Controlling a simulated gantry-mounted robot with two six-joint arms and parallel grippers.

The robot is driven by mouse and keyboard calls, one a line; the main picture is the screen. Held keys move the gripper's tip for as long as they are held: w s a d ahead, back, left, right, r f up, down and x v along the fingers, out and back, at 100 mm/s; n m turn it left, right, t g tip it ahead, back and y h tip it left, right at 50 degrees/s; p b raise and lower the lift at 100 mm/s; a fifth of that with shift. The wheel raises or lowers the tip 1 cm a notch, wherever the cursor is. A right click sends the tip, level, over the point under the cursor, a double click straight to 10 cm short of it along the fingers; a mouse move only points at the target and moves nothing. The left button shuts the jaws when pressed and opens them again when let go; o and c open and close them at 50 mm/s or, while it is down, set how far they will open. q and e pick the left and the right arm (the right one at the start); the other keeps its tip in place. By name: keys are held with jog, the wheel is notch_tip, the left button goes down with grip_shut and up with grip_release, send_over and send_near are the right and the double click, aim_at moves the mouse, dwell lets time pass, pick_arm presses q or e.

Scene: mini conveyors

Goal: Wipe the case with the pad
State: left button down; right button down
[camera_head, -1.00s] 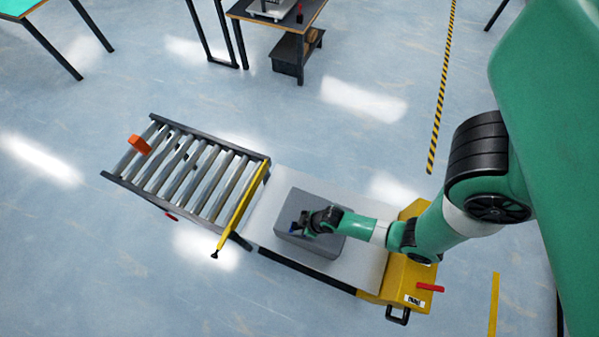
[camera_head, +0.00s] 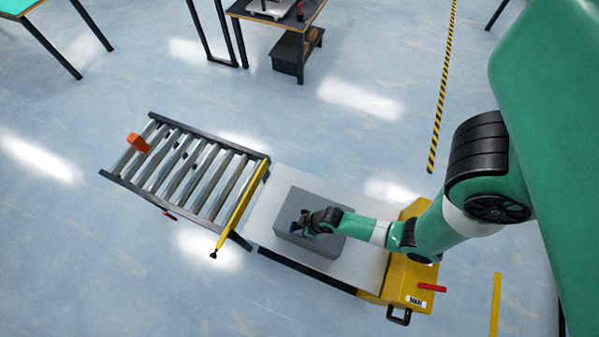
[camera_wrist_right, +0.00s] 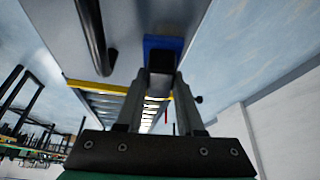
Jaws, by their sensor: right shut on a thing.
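The grey case (camera_head: 325,244) lies on the pale top of the yellow-ended conveyor cart in the head view. My right gripper (camera_head: 299,225) is over the left part of the case, shut on the pad. In the right wrist view the pad (camera_wrist_right: 163,43) shows as a blue piece with a dark block, between the fingertips. The pad is against or just above the case top; I cannot tell which. The gripper hides part of the case. My left gripper is in neither view.
A roller conveyor (camera_head: 187,168) with an orange block (camera_head: 139,143) adjoins the cart (camera_head: 258,226) at the left. A red lever (camera_head: 432,288) sticks out of the cart's yellow end. Tables stand at the back. The floor around is clear.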

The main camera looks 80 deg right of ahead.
aim_at(293, 225)
jog(key=shift+f+b, duration=0.3)
jog(key=shift+f, duration=0.1)
jog(key=shift+r, duration=0.1)
jog(key=shift+s+a, duration=0.15)
jog(key=shift+s, duration=0.35)
jog(key=shift+s+a+r+p, duration=0.1)
jog(key=shift+s+a+p, duration=0.15)
jog(key=shift+s, duration=0.5)
jog(key=shift+s+a+p, duration=0.15)
jog(key=shift+s+p, duration=0.2)
jog(key=shift+s, duration=0.35)
jog(key=shift+f, duration=0.2)
jog(key=shift+w+d+r, duration=0.1)
jog(key=shift+w+d, duration=0.2)
jog(key=shift+w, duration=0.7)
jog(key=shift+w+d, duration=0.25)
jog(key=shift+w, duration=0.7)
jog(key=shift+r, duration=0.15)
notch_tip(293, 225, up, 6)
jog(key=p, duration=0.5)
jog(key=shift+p, duration=0.3)
